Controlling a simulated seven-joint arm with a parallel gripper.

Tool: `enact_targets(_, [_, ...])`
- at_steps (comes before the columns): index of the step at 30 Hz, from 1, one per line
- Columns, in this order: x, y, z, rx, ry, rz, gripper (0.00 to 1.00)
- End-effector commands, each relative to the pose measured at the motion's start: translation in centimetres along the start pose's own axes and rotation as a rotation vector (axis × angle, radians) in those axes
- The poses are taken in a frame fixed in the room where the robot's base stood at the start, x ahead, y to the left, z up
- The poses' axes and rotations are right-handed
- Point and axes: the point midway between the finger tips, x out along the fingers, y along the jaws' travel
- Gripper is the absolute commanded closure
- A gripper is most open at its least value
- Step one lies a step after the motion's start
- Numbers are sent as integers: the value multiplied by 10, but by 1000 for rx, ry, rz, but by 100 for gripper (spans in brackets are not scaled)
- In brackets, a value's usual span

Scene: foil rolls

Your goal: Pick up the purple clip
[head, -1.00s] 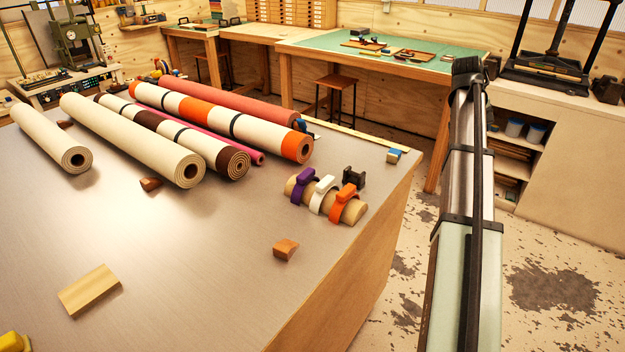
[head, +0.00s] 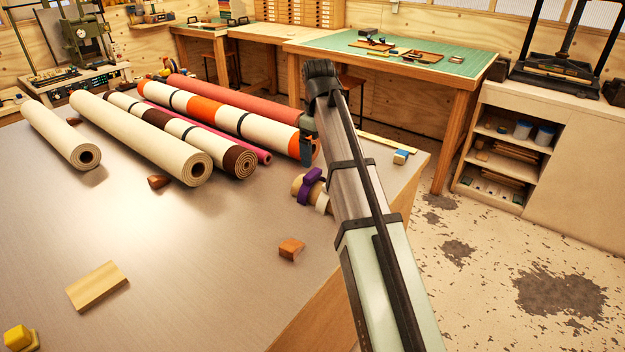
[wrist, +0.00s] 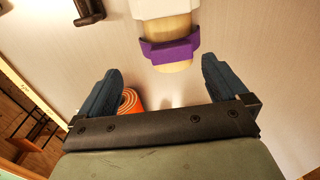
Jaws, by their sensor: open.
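The purple clip (head: 310,184) sits around a wooden rod (head: 297,183) near the right edge of the table, beside a white clip (head: 322,203). My arm hides the rest of the rod. In the wrist view the purple clip (wrist: 170,49) is on the rod's near end, ahead of my gripper (wrist: 160,85) and between the lines of its two fingers. The white clip (wrist: 152,8) is just beyond it. My gripper is open and empty, with its fingers apart from the clip. In the head view one finger (head: 307,150) hangs near the orange-banded roll's end.
Several rolls lie side by side at the table's back left, one with orange bands (head: 245,123). A brown block (head: 291,249) and a pale wood block (head: 97,286) lie nearer the front. A dark object (wrist: 88,11) stands left of the rod in the wrist view.

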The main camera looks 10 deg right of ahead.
Motion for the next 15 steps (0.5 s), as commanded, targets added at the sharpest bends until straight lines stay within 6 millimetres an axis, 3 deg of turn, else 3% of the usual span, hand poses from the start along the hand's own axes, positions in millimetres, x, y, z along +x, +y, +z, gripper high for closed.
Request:
enact_targets(4, [2, -14, -8, -26, -3, -16, 0])
enact_targets(15, [28, -16, -8, -27, -3, -17, 0])
